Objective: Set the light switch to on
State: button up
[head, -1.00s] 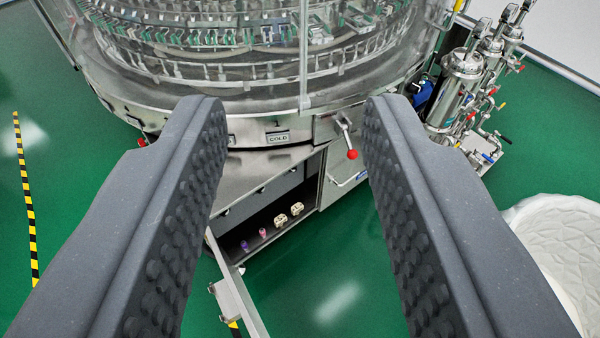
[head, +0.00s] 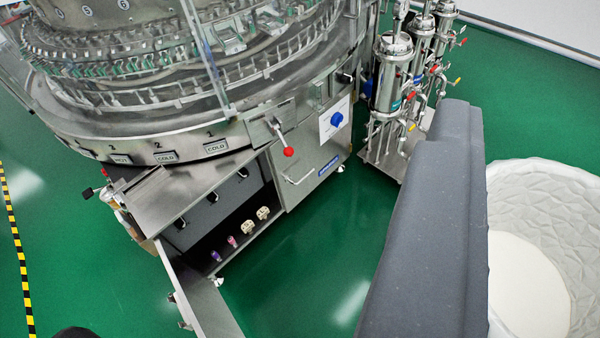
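A blue knob (head: 337,119) sits on a white plate on the machine's front, right of the red-tipped lever. It may be the light switch; its labels and setting are too small to read. No other switch can be made out. My gripper (head: 268,220) is open and empty. One dark finger stands large at the right, in front of the floor and a white basin. Only a dark rounded bit at the bottom left edge may be the other finger. The knob lies well beyond the fingers, untouched.
The round washer (head: 150,140) fills the upper left. A lever with a red ball (head: 288,151) juts from its front. An open tray or door (head: 195,290) sticks out below. Metal filter cylinders (head: 392,75) stand right; a white basin (head: 535,190) is at far right. Green floor lies between.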

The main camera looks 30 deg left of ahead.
aim_at(242, 172)
jog(key=z, duration=1.05)
jog(key=i, duration=1.35)
jog(key=u, duration=2.15)
